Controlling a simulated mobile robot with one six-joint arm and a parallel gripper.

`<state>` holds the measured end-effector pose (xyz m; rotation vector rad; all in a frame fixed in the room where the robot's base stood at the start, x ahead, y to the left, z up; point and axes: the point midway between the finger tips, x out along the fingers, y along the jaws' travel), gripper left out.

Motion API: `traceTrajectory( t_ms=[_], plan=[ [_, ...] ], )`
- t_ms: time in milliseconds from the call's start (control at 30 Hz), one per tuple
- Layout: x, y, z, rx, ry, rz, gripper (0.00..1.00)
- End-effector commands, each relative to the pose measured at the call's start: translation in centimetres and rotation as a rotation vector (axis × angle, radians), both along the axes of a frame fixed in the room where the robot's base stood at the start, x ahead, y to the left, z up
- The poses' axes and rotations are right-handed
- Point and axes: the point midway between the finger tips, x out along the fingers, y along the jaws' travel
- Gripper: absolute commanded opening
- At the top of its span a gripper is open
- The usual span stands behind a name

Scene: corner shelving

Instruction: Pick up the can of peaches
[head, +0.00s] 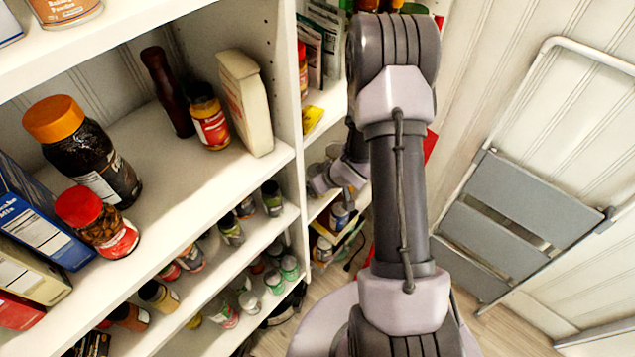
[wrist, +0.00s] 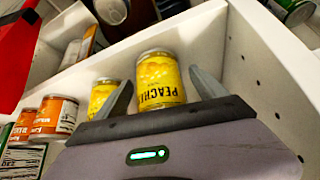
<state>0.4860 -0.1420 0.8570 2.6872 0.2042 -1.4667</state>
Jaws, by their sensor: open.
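My gripper (wrist: 163,78) is open, with one finger on each side of this can in the picture. I cannot tell whether either finger touches it. A second yellow-labelled can (wrist: 101,92) is just left of it, partly behind the left finger.
Orange-labelled cans (wrist: 56,115) stand to the left in the wrist view. A white shelf wall with holes (wrist: 270,75) is close on the right. In the head view, shelves with jars and boxes fill the left, and a folded step ladder (head: 530,205) leans on the right wall.

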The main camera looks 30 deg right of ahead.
Motion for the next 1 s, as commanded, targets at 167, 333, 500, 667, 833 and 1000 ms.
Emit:
traceTrajectory(
  t_ms=[167,333,500,667,833,1000],
  plan=[
    [0.0,0.0,0.0,0.0,0.0,0.0,0.54],
    [0.0,0.0,0.0,0.0,0.0,0.0,0.2],
    [0.0,0.0,0.1,0.0,0.0,0.0,0.0],
    [0.0,0.0,0.2,0.0,0.0,0.0,0.0],
    [0.0,-0.5,1.9,-0.001,-0.001,0.0,0.0],
    [0.0,-0.5,6.4,-0.001,-0.002,0.0,0.0]
  ],
)
